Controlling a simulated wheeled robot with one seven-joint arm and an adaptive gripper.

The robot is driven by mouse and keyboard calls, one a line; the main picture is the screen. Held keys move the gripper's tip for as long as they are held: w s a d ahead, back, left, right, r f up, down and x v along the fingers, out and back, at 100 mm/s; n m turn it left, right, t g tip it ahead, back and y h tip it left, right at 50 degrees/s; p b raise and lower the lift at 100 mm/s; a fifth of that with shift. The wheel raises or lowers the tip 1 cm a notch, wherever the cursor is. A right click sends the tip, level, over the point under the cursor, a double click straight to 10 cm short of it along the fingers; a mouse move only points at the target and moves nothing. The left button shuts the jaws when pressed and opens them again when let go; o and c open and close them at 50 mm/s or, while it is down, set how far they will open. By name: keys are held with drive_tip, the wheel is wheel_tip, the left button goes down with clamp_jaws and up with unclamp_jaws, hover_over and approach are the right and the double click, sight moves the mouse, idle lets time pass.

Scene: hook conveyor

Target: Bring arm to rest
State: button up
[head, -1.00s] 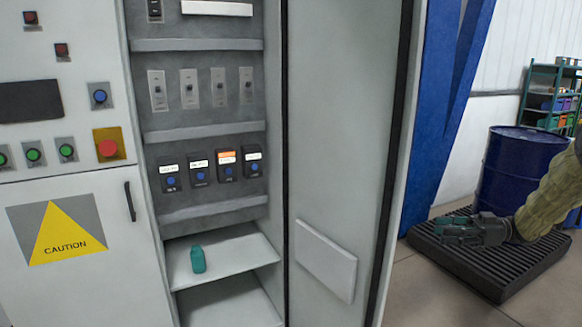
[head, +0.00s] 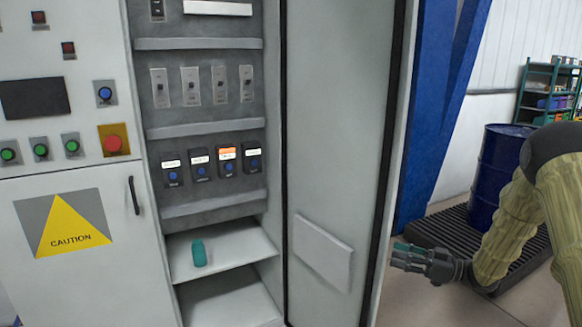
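My gripper (head: 408,256) is at the right of the head view, at the end of my arm in its yellow-green sleeve. It points left, toward the open cabinet door (head: 345,130), and appears apart from it. Its fingers are small and seen from the side, so I cannot tell whether they are open or shut. I see no object in it. My arm is bent, with the elbow high at the right edge of the picture.
A grey cabinet (head: 65,215) with buttons and a caution sign fills the left. A teal bottle (head: 199,253) stands on its inner shelf (head: 240,248). A blue drum (head: 495,175) on a black pallet (head: 447,229) and a shelving rack (head: 538,90) are behind my arm.

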drive_tip(key=s+a+f+m+h, duration=0.3)
drive_tip(key=s+f+h, duration=0.15)
drive_tip(key=f, duration=0.55)
drive_tip(key=s+a+f+m+t+h, duration=0.1)
drive_tip(key=s+a+f+m+h, duration=0.25)
drive_tip(key=s+f, duration=0.45)
drive_tip(key=s+a+f+m+h, duration=0.2)
drive_tip(key=s+f+m+h, duration=0.15)
drive_tip(key=f, duration=0.85)
drive_tip(key=s+f+m+g+h, duration=0.1)
drive_tip(key=s+f+g+h, duration=0.1)
drive_tip(key=s, duration=1.5)
drive_tip(key=s+a+f+m+g+h, duration=0.1)
drive_tip(key=s+f+g+h, duration=0.2)
drive_tip(key=s, duration=1.4)
drive_tip(key=f+g, duration=0.1)
drive_tip(key=g, duration=0.2)
drive_tip(key=shift+s+f+g, duration=0.35)
drive_tip(key=shift+f+g, duration=0.05)
drive_tip(key=shift+s+d+m, duration=0.1)
drive_tip(key=shift+m, duration=0.2)
